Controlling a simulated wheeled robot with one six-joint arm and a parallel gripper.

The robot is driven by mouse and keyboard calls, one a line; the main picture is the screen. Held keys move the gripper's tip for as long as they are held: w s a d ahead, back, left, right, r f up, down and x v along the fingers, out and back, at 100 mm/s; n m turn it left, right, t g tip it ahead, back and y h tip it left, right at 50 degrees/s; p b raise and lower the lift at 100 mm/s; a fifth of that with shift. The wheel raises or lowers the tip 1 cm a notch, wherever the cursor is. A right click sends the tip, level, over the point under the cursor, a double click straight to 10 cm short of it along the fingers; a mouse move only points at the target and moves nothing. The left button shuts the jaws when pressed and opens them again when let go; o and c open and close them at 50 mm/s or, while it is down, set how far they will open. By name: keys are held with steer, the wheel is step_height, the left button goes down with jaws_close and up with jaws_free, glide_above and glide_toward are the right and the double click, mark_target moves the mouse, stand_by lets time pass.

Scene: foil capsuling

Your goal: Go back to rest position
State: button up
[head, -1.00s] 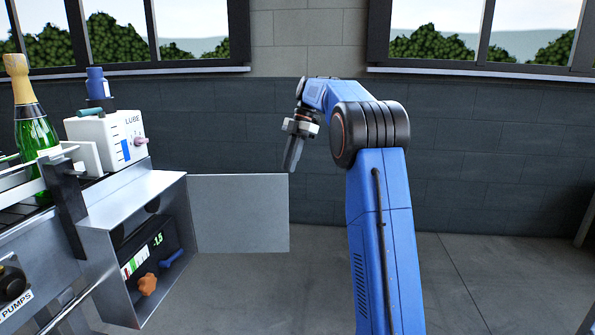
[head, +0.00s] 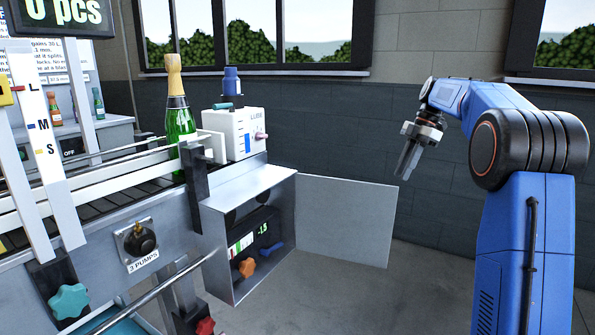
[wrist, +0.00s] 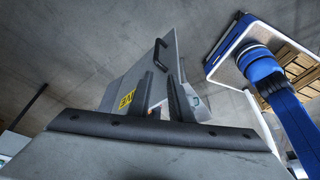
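My gripper (head: 408,168) hangs at the end of my blue arm, pointing down, right of the filling line in the head view. It is in free air near the upper right corner of the open grey door (head: 345,222) in the picture; I see no contact. In the wrist view its two dark fingers (wrist: 163,92) stand apart with nothing between them. A grey panel with a black handle (wrist: 161,54) and a yellow label (wrist: 128,97) shows beyond the fingers.
A green bottle with gold foil (head: 178,110) stands on the conveyor, beside the white LUBE box (head: 236,132). The open control box (head: 212,235) holds an orange knob (head: 247,267) and a gauge. Wooden pallets (wrist: 290,68) show in the wrist view. Floor right of the door looks clear.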

steer(key=s+a+m+t+h, duration=0.1)
steer(key=s+a+m, duration=0.4)
steer(key=s, duration=0.7)
steer(key=s+a+m+t+h, duration=0.2)
steer(key=s+a+m, duration=0.3)
steer(key=s, duration=0.7)
steer(key=s+f+m+t, duration=0.1)
steer(key=s+f+m, duration=0.4)
steer(key=s+f, duration=0.3)
steer(key=s+a+f+m+t+h, duration=0.1)
steer(key=s+f+m, duration=0.4)
steer(key=s, duration=0.9)
step_height(320, 180, down, 4)
steer(key=shift+a+r+t, duration=0.1)
steer(key=shift+a+t, duration=0.15)
steer(key=shift+t, duration=0.15)
